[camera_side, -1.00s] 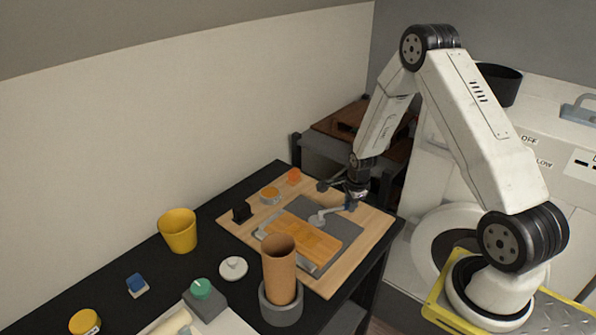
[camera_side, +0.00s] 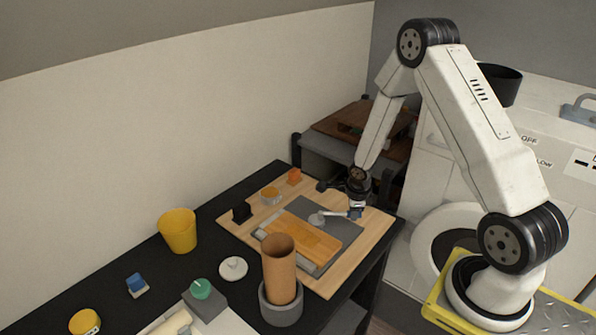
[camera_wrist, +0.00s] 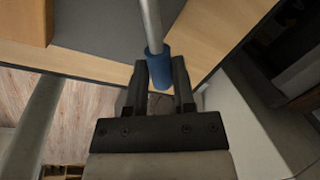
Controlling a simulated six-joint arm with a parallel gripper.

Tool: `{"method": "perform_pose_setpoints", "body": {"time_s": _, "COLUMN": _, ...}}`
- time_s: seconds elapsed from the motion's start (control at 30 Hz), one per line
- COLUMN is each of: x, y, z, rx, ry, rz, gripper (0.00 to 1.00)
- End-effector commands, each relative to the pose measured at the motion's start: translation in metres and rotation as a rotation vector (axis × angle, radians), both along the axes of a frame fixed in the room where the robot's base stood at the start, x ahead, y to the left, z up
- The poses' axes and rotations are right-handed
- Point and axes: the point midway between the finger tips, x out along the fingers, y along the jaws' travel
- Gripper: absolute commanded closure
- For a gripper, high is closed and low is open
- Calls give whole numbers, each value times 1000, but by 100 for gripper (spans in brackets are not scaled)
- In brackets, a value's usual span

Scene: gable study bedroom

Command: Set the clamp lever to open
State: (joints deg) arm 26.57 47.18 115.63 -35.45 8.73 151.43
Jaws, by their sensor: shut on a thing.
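The clamp lever is a silver rod on a round grey pivot (camera_side: 317,219), at the edge of the grey plate (camera_side: 314,210) on the wooden board. Its blue handle end (camera_wrist: 158,72) shows in the wrist view, between my two black fingers. My gripper (camera_wrist: 158,80) is shut on this blue handle. In the side view my gripper (camera_side: 356,213) is low over the board's right part, and the lever points right from its pivot towards it. An orange-brown wooden block (camera_side: 302,238) lies on the grey plate beside the pivot.
A brown cylinder (camera_side: 280,262) stands in a grey ring holder at the front. A yellow cup (camera_side: 178,231), white knob (camera_side: 233,268), green dial (camera_side: 201,289) and blue block (camera_side: 137,285) are on the black table. A black piece (camera_side: 242,212) stands on the board (camera_side: 372,222).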

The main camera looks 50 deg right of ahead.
Motion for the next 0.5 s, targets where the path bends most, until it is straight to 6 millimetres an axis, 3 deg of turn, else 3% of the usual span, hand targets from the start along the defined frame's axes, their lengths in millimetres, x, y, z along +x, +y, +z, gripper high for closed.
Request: {"method": "perform_pose_setpoints", "body": {"time_s": 0.5, "x": -6, "y": 10, "z": 1, "rx": -1, "ry": -1, "rz": -120, "gripper": 100}}
